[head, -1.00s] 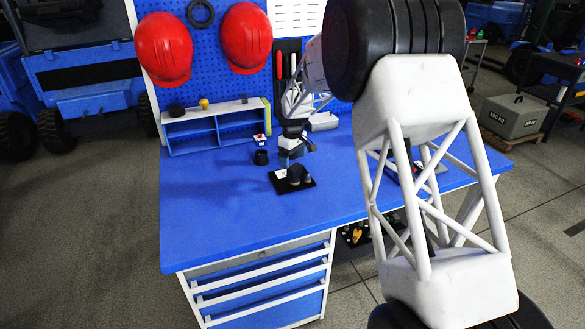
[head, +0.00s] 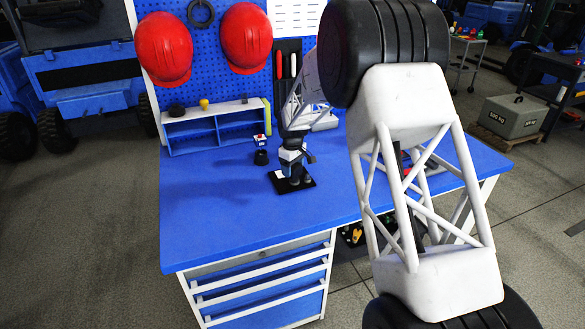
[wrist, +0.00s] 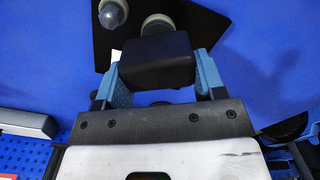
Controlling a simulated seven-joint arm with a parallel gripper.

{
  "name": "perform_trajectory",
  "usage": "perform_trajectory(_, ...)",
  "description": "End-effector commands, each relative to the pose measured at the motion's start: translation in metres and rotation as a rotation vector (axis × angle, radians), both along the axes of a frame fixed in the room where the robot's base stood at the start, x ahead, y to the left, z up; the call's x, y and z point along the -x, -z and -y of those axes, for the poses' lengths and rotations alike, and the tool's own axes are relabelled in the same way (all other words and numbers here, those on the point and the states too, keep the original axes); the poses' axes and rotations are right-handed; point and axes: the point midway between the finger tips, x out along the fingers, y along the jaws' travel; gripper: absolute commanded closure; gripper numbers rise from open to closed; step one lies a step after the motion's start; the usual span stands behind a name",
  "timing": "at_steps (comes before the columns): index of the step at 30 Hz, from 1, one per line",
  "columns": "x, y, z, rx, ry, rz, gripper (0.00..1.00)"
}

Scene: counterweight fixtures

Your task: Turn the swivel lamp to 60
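The lamp fixture stands on a black base plate (head: 308,184) on the blue bench. In the wrist view, its black block-shaped head (wrist: 155,62) lies between the two blue fingers of my gripper (wrist: 160,78). The fingers are apart, one on each side of the head, with a slight gap visible at the right one; contact at the left one is unclear. A grey-domed post (wrist: 113,13) and a second rounded grey part (wrist: 157,23) stand on the plate beyond it. In the head view, my gripper (head: 292,164) covers much of the fixture. No angle scale is readable.
A small red-topped block (head: 261,141) and a dark round piece (head: 261,157) stand behind the fixture. A blue-grey shelf (head: 215,130) is at the back of the bench (head: 220,215). The bench's left and front are clear. Red helmets (head: 245,38) hang on the pegboard.

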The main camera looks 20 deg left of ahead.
Motion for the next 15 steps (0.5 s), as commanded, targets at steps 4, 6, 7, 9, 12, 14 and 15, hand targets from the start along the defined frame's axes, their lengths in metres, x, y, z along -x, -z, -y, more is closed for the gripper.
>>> perform_trajectory(4, 0.0003, 0.0001, -0.0001, 0.0, 0.0, 0.0, 0.6)
perform_trajectory(6, 0.0003, 0.0001, -0.0001, 0.0, 0.001, 0.0, 0.6)
perform_trajectory(7, 0.0003, 0.0001, -0.0001, 0.0, 0.001, -0.001, 0.6)
perform_trajectory(9, 0.0003, 0.0001, 0.0, 0.001, 0.006, -0.001, 0.6)
perform_trajectory(12, 0.0003, 0.0003, 0.0001, 0.001, 0.02, -0.001, 0.6)
perform_trajectory(14, 0.0004, 0.0006, 0.0002, 0.001, 0.034, -0.001, 0.6)
perform_trajectory(15, 0.0004, 0.0009, 0.0003, 0.002, 0.046, -0.001, 0.6)
